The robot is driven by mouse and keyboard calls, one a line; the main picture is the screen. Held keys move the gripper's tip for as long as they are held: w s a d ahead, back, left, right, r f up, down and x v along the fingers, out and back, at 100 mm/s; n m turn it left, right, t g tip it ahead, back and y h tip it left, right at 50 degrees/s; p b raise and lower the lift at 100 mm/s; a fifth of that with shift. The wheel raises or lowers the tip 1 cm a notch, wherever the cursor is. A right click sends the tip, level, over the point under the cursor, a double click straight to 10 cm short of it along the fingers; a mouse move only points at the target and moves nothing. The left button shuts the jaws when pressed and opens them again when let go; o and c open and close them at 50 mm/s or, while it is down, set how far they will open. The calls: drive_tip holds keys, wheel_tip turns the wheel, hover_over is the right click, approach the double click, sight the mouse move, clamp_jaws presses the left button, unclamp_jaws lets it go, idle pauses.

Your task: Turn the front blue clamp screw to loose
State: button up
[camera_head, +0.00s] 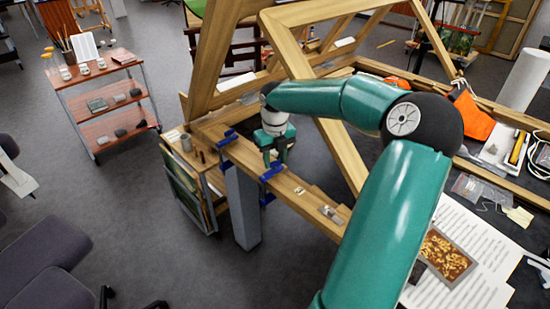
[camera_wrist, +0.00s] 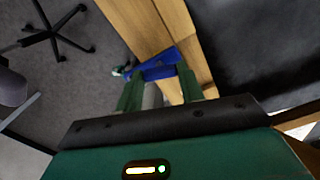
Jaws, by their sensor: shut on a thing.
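The front blue clamp (camera_head: 271,173) sits on the edge of the wooden beam, with a lower part hanging below it. My gripper (camera_head: 275,160) is right at this clamp, pointing down. In the wrist view the blue clamp (camera_wrist: 158,66) lies across the wood just beyond my green fingers (camera_wrist: 160,88). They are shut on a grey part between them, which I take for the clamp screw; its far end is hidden. A second blue clamp (camera_head: 228,138) sits farther back on the same beam, apart from my gripper.
The wooden beam (camera_head: 305,198) carries small items and stands on a grey leg (camera_head: 241,205). A leaning wooden frame (camera_head: 318,110) rises close to my arm. A shelf cart (camera_head: 105,95) stands at the left. A printed sheet (camera_head: 460,250) and ornate panel (camera_head: 445,255) lie at the right.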

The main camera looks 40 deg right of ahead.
sight(275, 162)
drive_tip(key=shift+n, duration=1)
drive_tip(key=shift+s+d+f+n, duration=0.1)
drive_tip(key=shift+n, duration=0.7)
drive_tip(key=o, duration=1)
drive_tip(key=shift+r, duration=0.5)
wheel_tip(275, 162, up, 13)
